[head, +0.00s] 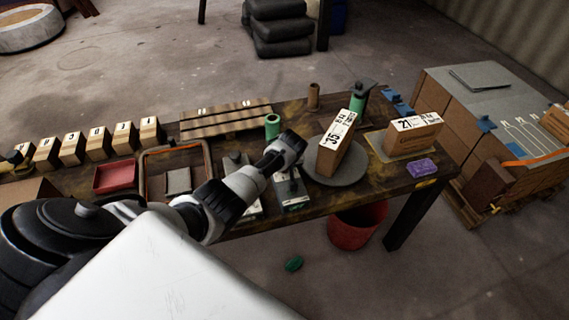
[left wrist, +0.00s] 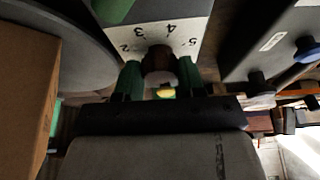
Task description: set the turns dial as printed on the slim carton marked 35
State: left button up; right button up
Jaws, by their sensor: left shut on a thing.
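The slim carton marked 35 (head: 338,145) stands upright on a round grey plate (head: 351,178); small print above the number is too small to read. The turns dial (head: 292,201) is a small box with a pale face at the table's front edge, partly hidden by my left gripper (head: 290,168). In the left wrist view, my left gripper (left wrist: 159,82) is shut on the dark brown knob (left wrist: 160,62). The numbers 2, 3, 4 and 5 show on the dial face (left wrist: 172,30). The knob's pointer cannot be made out. My right gripper is not in view.
A carton marked 21 (head: 415,137) and a purple sponge (head: 422,168) are at the right. A green cylinder (head: 272,126) stands behind my gripper. A red tray (head: 115,176) and several numbered wooden blocks are at the left. A red bucket (head: 356,226) stands below.

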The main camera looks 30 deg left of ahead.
pick_arm(q)
jog(key=shift+w+n+y, duration=0.1)
jog(key=shift+n+y, duration=0.2)
jog(key=shift+n, duration=0.8)
jog(key=shift+r+g, duration=0.1)
jog(key=shift+g, duration=0.2)
jog(key=o, duration=0.9)
jog(key=shift+d+r, duration=0.15)
jog(key=shift+r, duration=0.25)
jog(key=p+v, duration=0.1)
jog(key=v, duration=0.9)
jog(key=shift+f, duration=0.1)
